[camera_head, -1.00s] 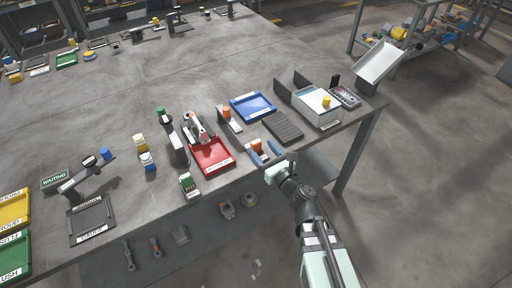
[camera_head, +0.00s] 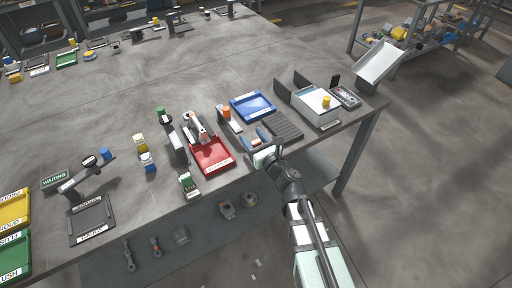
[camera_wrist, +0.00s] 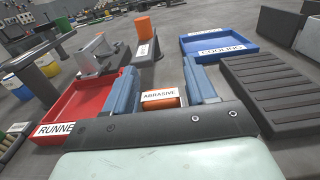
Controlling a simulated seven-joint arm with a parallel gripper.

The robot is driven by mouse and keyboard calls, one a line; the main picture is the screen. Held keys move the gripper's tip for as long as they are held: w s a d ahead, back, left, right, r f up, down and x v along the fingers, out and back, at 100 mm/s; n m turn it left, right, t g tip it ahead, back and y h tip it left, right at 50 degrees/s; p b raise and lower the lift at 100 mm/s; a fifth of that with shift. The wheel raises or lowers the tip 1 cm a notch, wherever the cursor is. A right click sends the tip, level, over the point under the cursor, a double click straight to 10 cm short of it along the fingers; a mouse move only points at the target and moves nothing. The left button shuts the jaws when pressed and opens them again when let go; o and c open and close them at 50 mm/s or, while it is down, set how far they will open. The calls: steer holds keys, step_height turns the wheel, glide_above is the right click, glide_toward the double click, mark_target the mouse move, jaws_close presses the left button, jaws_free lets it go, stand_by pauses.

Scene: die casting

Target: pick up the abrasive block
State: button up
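The abrasive block is orange with a white label reading "ABRASIVE". In the wrist view the abrasive block (camera_wrist: 160,99) sits between the two blue-grey fingers of my gripper (camera_wrist: 159,72), close to the palm. The fingers are spread, one on each side of it, and the palm edge hides its near part. I cannot tell whether either finger touches it. In the head view my gripper (camera_head: 256,138) is at the table's front edge, and little of the block shows between the fingers.
A red tray (camera_head: 212,154) lies left of my gripper and a blue tray (camera_head: 253,106) beyond it. A dark ribbed pad (camera_head: 283,126) is close on the right. An orange piece (camera_wrist: 144,27) stands upright on a grey block beyond the fingers.

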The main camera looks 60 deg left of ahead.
steer(key=c, duration=0.8)
steer(key=shift+r, duration=0.1)
steer(key=shift+c, duration=0.2)
